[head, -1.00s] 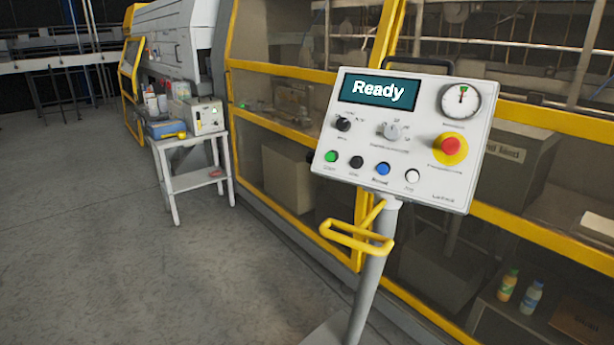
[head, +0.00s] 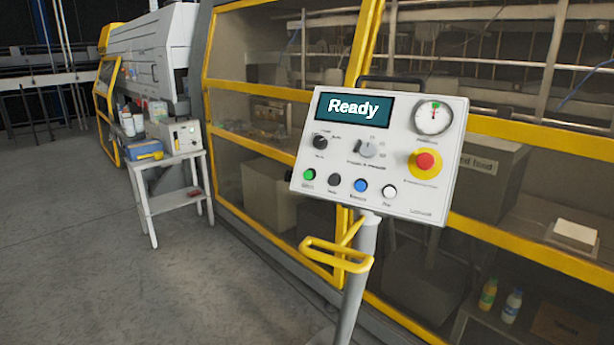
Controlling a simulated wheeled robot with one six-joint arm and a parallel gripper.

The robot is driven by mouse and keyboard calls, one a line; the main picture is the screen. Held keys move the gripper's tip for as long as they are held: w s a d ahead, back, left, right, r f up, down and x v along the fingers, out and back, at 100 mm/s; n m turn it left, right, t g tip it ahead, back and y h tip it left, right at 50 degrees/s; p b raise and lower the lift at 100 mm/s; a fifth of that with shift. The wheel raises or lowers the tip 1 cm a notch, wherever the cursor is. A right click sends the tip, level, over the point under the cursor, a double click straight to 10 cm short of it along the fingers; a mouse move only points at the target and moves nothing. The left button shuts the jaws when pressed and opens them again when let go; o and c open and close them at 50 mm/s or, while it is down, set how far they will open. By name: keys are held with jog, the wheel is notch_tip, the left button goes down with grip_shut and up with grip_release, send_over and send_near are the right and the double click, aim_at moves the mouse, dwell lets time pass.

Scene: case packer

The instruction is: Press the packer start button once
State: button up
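A white control panel (head: 400,195) stands tilted on a grey post in the head view, right of centre. Its screen (head: 353,108) reads "Ready". Along its lower edge are a green button (head: 309,174), a black button (head: 334,180), a blue button (head: 361,185) and a white button (head: 389,191). The small labels under them are too blurred to read surely. A red emergency-stop style knob (head: 425,163) on a yellow disc sits at the right, under a round gauge (head: 433,117). Two rotary knobs sit above the buttons. My gripper is not in view.
The yellow-framed machine enclosure (head: 262,94) runs behind the panel. A yellow loop bracket (head: 335,256) sticks out from the post below the panel. A small white table (head: 172,203) with bottles and boxes stands at the left. The grey floor (head: 90,270) at the left front is clear.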

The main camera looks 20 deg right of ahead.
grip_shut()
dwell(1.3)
